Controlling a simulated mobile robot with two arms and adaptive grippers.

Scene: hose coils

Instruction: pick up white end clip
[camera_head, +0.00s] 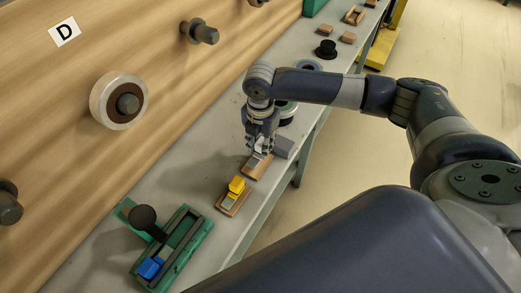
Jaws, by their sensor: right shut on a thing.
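The white end clip (260,143) is a small pale piece between the fingers of my right gripper (259,150), mostly hidden by them. My right gripper points down and is shut on it, just over a small wooden block with a grey top (252,170). I cannot tell whether the clip still touches that block. A yellow clip (237,185) sits on a similar wooden block (226,207) nearer the front. My left gripper is not in view.
A green fixture (191,243) with a dark round-knobbed lever (142,217) and a blue piece (150,267) stands at the bench's near end. A wooden wall with pegs, one carrying a coil (100,101), borders the left. A grey block (284,147) is close beside the gripper.

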